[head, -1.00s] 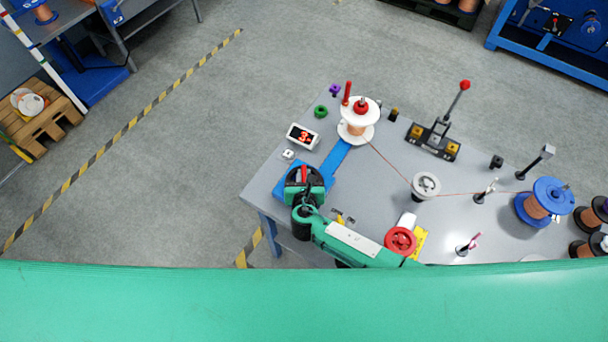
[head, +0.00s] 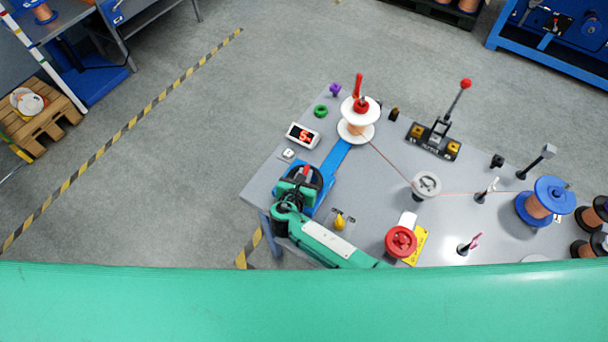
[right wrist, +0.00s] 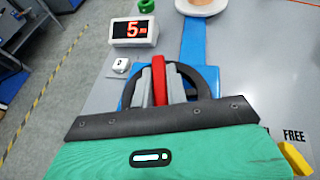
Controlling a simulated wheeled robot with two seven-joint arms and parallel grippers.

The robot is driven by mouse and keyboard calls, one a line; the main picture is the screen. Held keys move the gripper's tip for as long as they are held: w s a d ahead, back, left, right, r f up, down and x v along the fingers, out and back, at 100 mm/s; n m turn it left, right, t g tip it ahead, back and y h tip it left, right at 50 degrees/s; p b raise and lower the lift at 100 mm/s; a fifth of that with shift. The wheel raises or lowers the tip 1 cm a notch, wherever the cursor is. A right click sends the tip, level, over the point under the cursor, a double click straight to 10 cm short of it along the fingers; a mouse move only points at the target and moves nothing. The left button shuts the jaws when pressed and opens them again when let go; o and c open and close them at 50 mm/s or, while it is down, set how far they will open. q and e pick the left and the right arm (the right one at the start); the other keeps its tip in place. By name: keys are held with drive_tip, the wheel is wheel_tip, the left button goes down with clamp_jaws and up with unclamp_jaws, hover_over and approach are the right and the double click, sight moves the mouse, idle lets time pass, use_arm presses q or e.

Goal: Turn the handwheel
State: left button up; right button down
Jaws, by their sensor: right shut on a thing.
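The handwheel is a dark ring (right wrist: 206,82) with an upright red handle (right wrist: 158,80), on a blue base (right wrist: 225,82) at the table's left end. My right gripper (right wrist: 158,88) is shut on the red handle, its two grey fingers against the handle's sides. In the head view the right gripper (head: 303,180) sits over the wheel and hides much of it. A blue strip (head: 335,158) runs from the base to a white spool (head: 357,132) with copper wire and a red peg on top. My left gripper is not in view.
A display (head: 302,135) reads 5. A small white box (head: 288,153) and a green ring (head: 320,111) stand nearby. A yellow lever (head: 339,222) is close to my right arm. A wire runs from the spool past a grey pulley (head: 426,185) to a blue reel (head: 550,197).

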drive_tip(key=c, duration=1.4)
unclamp_jaws()
drive_tip(key=b+v, duration=0.2)
drive_tip(key=v, duration=1.1)
drive_tip(key=shift+s+r, duration=0.25)
drive_tip(key=shift+s, duration=0.1)
